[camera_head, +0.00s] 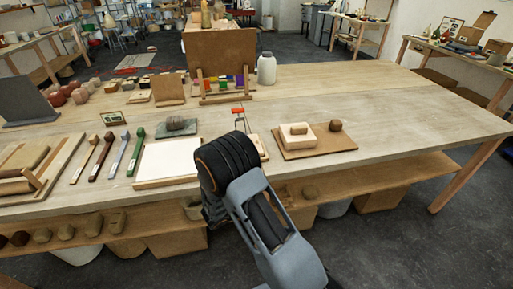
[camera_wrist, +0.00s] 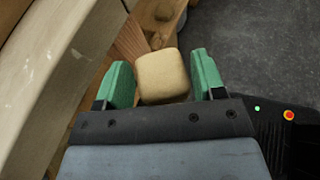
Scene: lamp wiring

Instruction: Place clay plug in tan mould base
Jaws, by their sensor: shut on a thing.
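In the wrist view my gripper (camera_wrist: 162,78) has two green fingers, shut on a tan block with rounded edges (camera_wrist: 162,74), which I take to be the clay plug. The block is near the fingertips, over the table edge and the lower shelf. In the head view my arm hides the gripper and the block. A pale cream mould block (camera_head: 291,136), likely the tan mould base, sits on a brown board (camera_head: 318,146) right of my arm. A small tan piece lies on it; a brown lump (camera_head: 335,125) is beside it on the board.
A white slab (camera_head: 172,160) in a wooden frame lies left of my arm, with several coloured tools further left. An upright brown panel (camera_head: 222,52) and a white jar (camera_head: 266,68) stand behind. The table's right side (camera_head: 410,105) is clear. A lower shelf (camera_head: 370,170) runs beneath.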

